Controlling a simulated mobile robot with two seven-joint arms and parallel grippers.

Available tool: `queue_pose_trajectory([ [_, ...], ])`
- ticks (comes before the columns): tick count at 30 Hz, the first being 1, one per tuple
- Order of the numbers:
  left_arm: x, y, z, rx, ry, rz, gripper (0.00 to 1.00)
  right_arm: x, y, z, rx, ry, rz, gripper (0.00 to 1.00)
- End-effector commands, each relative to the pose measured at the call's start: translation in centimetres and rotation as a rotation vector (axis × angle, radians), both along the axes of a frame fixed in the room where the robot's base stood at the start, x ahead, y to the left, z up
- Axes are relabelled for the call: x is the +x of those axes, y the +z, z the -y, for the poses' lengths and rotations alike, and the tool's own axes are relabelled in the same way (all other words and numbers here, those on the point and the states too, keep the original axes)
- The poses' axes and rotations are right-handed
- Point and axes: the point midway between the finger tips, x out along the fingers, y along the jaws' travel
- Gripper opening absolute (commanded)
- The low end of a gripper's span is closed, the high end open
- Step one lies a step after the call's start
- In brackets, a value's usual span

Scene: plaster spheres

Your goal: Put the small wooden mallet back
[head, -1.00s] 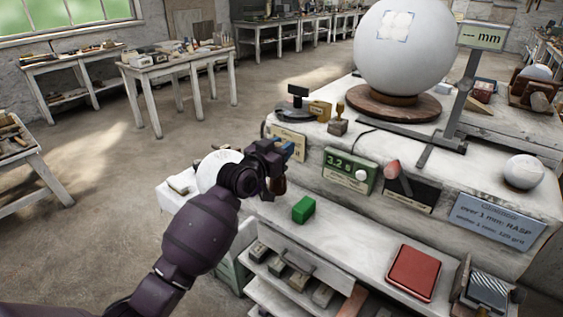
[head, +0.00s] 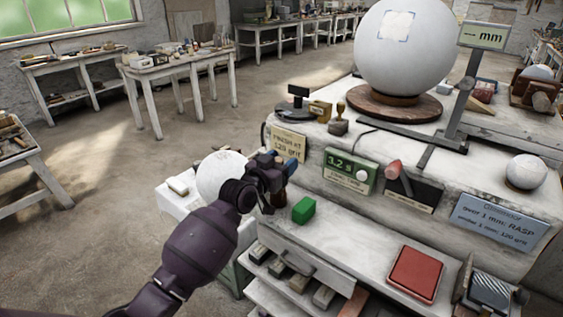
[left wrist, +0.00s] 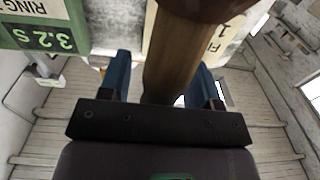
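My left gripper (head: 279,170) is in front of the bench's left end, above the lower shelf and beside the green block. The mallet's darker head is at the top edge of that view, partly cut off. In the head view the mallet is mostly hidden by the gripper. My right gripper is not in view.
A green block (head: 303,210) and a red pad (head: 415,273) lie on the lower shelf (head: 350,253). A finish sign (head: 290,143) and a green timer (head: 350,171) are on the bench front. A large white sphere (head: 404,60) stands behind. A white ball (head: 222,176) is left of the gripper.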

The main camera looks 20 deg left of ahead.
Motion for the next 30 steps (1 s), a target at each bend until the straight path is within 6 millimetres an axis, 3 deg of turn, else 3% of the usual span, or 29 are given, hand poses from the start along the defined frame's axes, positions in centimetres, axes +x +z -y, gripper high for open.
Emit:
queue_pose_trajectory([
  [7, 0.0, 0.3, 0.0, -0.001, 0.0, 0.001, 0.57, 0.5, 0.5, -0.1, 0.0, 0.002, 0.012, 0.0],
  [11, -1.0, 0.2, -0.3, 0.0, 0.0, 0.001, 0.57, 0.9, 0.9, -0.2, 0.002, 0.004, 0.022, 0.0],
  [24, -8.3, 0.0, -2.7, 0.0, 0.0, 0.0, 0.57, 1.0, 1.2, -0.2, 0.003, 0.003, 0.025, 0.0],
  [30, -10.6, 0.0, -3.5, 0.0, 0.0, 0.0, 0.57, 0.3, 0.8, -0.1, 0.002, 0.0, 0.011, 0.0],
])
